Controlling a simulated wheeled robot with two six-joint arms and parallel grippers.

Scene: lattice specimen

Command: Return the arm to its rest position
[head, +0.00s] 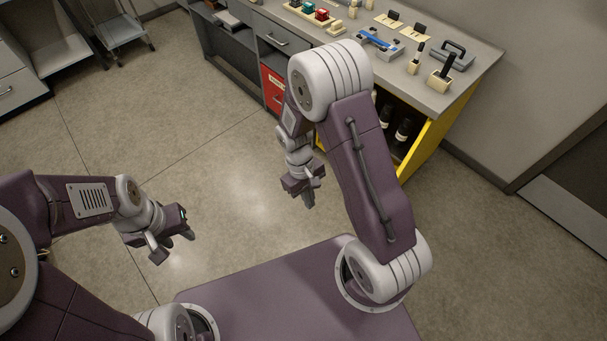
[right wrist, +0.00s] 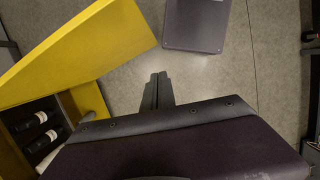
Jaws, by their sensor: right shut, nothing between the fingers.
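My right arm rises from my base in the head view and folds over so that its gripper (head: 306,192) hangs pointing down over open floor, left of the bench. In the right wrist view the right gripper's fingers (right wrist: 158,90) are together with nothing between them. My left gripper (head: 174,247) is at the left of the head view, low over bare floor. Its fingers stand apart and hold nothing visible.
A workbench (head: 446,99) with tools and small blocks on top stands at the back right. A red drawer (head: 273,90) faces the floor. A trolley (head: 122,30) stands back left. The middle floor is clear.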

